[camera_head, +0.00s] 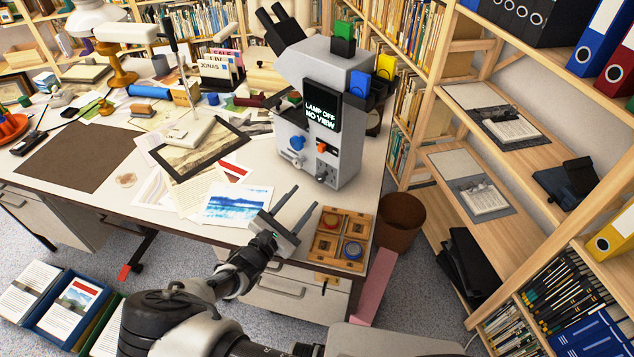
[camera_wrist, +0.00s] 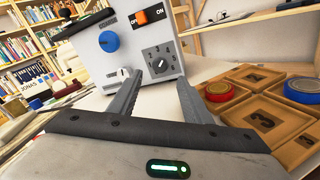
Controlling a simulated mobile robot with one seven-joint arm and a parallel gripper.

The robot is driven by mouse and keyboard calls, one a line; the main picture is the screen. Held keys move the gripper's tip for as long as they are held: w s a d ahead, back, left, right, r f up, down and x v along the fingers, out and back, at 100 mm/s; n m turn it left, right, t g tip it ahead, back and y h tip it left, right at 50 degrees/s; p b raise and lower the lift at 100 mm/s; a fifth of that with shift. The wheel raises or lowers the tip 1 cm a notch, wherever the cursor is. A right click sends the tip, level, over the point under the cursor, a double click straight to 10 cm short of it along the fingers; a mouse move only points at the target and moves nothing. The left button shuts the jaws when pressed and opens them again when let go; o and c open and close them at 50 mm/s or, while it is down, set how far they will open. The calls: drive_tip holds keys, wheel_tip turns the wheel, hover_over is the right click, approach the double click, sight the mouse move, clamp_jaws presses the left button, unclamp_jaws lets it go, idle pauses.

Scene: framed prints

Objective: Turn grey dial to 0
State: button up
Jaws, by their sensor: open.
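A grey microscope-like instrument (camera_head: 318,85) stands on the desk, its screen reading "LAMP OFF NO VIEW". A dark grey dial with small marks (camera_wrist: 159,61) is on its front panel in the wrist view; it is small in the head view (camera_head: 321,176). Its setting is too small to read surely. Above it is an orange switch (camera_wrist: 150,16) between OFF and ON labels. A blue knob (camera_wrist: 109,41) and a whitish knob (camera_wrist: 120,74) are to its left. My gripper (camera_head: 306,196) is open and empty in front of the panel, apart from the dial; its fingers (camera_wrist: 160,80) point toward it.
A wooden tray (camera_head: 319,247) with numbered compartments holds a red disc (camera_wrist: 219,91) and a blue disc (camera_wrist: 309,91), right of my gripper. Papers and a blue print (camera_head: 236,204) lie left. A brown bin (camera_head: 400,220) and shelves stand right of the desk.

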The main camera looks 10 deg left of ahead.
sight(319, 179)
drive_tip(key=x, duration=0.8)
drive_tip(key=shift+w+d, duration=0.1)
drive_tip(key=shift+w, duration=0.2)
drive_tip(key=c, duration=1.1)
